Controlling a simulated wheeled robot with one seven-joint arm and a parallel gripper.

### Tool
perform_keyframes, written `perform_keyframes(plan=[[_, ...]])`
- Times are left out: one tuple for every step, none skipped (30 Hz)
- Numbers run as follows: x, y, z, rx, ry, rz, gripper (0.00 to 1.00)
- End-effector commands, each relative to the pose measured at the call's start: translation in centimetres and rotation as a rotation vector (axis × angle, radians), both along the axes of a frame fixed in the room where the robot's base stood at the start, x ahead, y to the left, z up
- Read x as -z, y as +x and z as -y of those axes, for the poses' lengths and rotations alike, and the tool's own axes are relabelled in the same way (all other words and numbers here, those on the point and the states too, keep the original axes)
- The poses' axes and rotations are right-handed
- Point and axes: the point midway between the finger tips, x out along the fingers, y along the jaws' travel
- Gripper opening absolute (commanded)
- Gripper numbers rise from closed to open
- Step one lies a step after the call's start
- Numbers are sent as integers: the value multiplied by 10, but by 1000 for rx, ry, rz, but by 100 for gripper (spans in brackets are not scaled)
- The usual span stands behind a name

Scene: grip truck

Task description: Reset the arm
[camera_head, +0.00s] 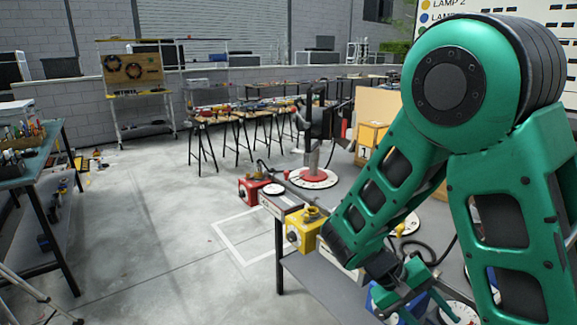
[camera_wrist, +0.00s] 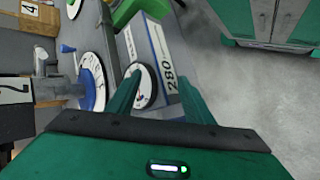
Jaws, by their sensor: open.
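My green arm (camera_head: 385,185) is bent over the grey workbench on the right of the head view. Its lower link slopes down and left to the wrist. In the wrist view, my gripper (camera_wrist: 160,88) has its two green fingers apart. A round black-and-white disc (camera_wrist: 146,87) shows between them, on or beside a white panel marked 280 (camera_wrist: 163,50). I see nothing held between the fingers. In the head view, the fingers are partly hidden and hard to make out.
A yellow box (camera_head: 303,232) and a red box (camera_head: 252,190) stand along the bench's left edge. A red-and-white round base (camera_head: 313,179) carries a dark upright device. A white dial (camera_wrist: 92,78) lies left of the fingers. The grey floor (camera_head: 150,230) left of the bench is mostly clear.

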Motion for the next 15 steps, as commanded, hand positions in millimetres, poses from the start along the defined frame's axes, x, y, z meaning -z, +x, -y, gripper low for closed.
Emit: perform_keyframes(plan=[[-8, -6, 11, 47, 45, 11, 47], [-11, -9, 16, 69, 71, 15, 47], [-15, -14, 22, 99, 104, 23, 47], [-19, -18, 27, 121, 130, 28, 47], [-22, -22, 31, 143, 153, 33, 47], [-27, -27, 37, 169, 186, 43, 47], [-31, -31, 41, 191, 210, 51, 47], [-34, -35, 45, 210, 235, 60, 47], [-38, -41, 50, 235, 265, 72, 47], [-42, -45, 53, 254, 288, 82, 47], [-46, -50, 57, 272, 311, 92, 47], [-50, -55, 61, 294, 340, 107, 47], [-54, -60, 64, 310, 362, 120, 47], [-57, -65, 66, 326, 385, 131, 47], [-62, -71, 70, 346, 412, 148, 47]])
